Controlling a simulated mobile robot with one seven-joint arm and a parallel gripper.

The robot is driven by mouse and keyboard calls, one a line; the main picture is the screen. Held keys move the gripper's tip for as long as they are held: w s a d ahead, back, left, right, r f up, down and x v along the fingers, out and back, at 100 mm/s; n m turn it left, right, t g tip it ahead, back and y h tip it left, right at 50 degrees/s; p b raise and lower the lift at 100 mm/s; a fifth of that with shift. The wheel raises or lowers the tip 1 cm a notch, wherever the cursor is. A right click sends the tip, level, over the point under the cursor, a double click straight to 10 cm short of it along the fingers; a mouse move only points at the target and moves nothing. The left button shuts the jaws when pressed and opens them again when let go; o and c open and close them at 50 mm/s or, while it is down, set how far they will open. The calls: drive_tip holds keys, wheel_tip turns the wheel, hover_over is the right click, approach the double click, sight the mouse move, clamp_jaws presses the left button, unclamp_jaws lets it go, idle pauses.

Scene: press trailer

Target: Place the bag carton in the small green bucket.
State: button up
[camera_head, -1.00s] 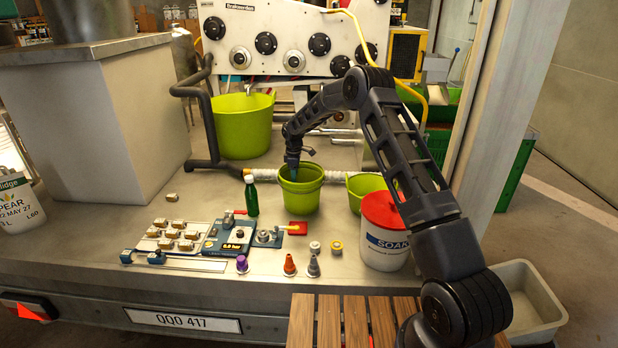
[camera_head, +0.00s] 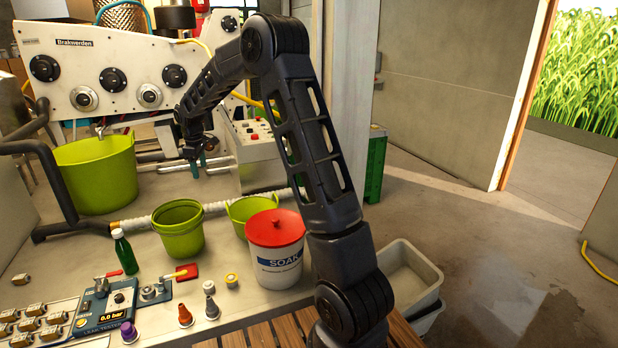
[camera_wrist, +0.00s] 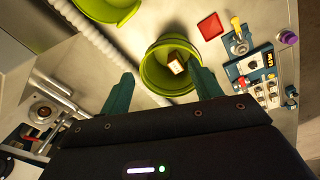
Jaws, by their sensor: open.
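The small green bucket (camera_head: 180,238) stands upright on the bench, left of the white tub with the red lid. In the wrist view I look down into the bucket (camera_wrist: 150,72). A small brown and white carton (camera_wrist: 177,62), which looks like the bag carton, lies inside it, tilted against the wall. The bucket wall hides it in the head view. My gripper (camera_head: 198,166) is raised above and behind the bucket. In the wrist view its two green fingers (camera_wrist: 163,90) are spread apart with nothing between them.
The SOAK tub (camera_head: 280,265) and another green bucket (camera_head: 246,212) stand right of it. A large green tub (camera_head: 97,178) stands behind. A white corrugated hose runs behind the bucket.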

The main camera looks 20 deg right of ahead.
drive_tip(key=s+d+r+m+t, duration=0.1)
drive_tip(key=s+d+r+m, duration=0.2)
drive_tip(key=s+d+r, duration=0.55)
drive_tip(key=s+d+r+m+t, duration=0.1)
drive_tip(key=s+d+r+m, duration=0.4)
drive_tip(key=s+d, duration=0.6)
drive_tip(key=s+d+f+m, duration=0.1)
drive_tip(key=s+d+m, duration=0.1)
drive_tip(key=s, duration=1)
drive_tip(key=s+d+f+m+t, duration=0.1)
drive_tip(key=s+d+m, duration=0.2)
drive_tip(key=s, duration=1)
drive_tip(key=shift+s+d, duration=0.25)
drive_tip(key=shift+d, duration=0.3)
